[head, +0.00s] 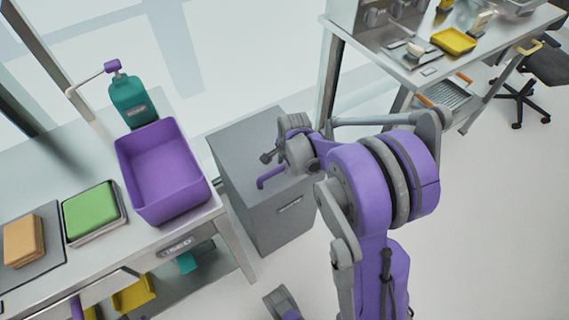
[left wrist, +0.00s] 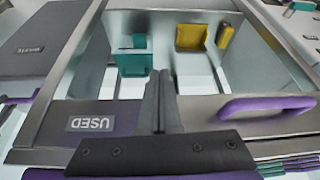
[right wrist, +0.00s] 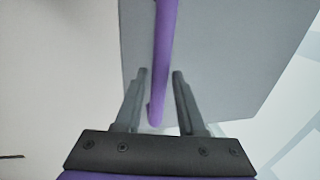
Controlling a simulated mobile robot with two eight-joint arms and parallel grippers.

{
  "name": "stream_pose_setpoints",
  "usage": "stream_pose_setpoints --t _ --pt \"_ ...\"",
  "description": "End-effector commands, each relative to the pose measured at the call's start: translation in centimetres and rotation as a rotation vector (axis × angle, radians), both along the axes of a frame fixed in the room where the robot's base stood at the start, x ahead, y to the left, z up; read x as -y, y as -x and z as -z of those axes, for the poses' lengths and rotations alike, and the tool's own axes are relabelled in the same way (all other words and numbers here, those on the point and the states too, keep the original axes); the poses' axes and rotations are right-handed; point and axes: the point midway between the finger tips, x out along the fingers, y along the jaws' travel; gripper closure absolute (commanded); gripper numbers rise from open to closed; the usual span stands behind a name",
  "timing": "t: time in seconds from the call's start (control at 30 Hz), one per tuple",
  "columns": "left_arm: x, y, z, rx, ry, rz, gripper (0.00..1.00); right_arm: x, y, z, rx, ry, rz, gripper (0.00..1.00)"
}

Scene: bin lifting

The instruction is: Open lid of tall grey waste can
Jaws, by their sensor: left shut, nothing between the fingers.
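The tall grey waste can (head: 270,215) stands on the floor right of the left table, its lid (head: 240,145) lying flat and shut. A purple handle (head: 270,178) sticks out at its front top edge. My right gripper (head: 271,146) is over the can by the handle. In the right wrist view my right gripper (right wrist: 160,73) is open, and the purple handle (right wrist: 166,40) runs between its fingers in the picture; contact cannot be told. My left gripper (left wrist: 161,80) is shut and empty above the table's drawer front. The waste can (left wrist: 45,40) shows at upper left there.
The left table holds a purple bin (head: 160,205), a teal pump bottle (head: 128,100) and a green stack (head: 92,210). A purple drawer handle (left wrist: 265,106) is near my left gripper. A second table (head: 430,70) stands at upper right. The floor right of the can is clear.

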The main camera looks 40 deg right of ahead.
Motion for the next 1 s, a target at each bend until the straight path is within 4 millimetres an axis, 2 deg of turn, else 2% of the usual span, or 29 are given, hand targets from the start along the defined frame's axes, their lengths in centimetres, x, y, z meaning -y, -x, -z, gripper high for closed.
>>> stream_pose_setpoints --t 0.03,0.2,1.0 --pt "0.0 0.0 0.0 0.0 0.0 0.0 1.0 0.0 0.0 -0.01 0.0 0.0 0.0 0.72" --pt "0.0 0.0 0.0 0.0 0.0 0.0 1.0 0.0 0.0 -0.02 0.0 0.0 0.0 1.0" --pt "0.0 0.0 0.0 0.0 0.0 0.0 1.0 0.01 0.0 -0.03 0.0 0.0 0.0 1.0"
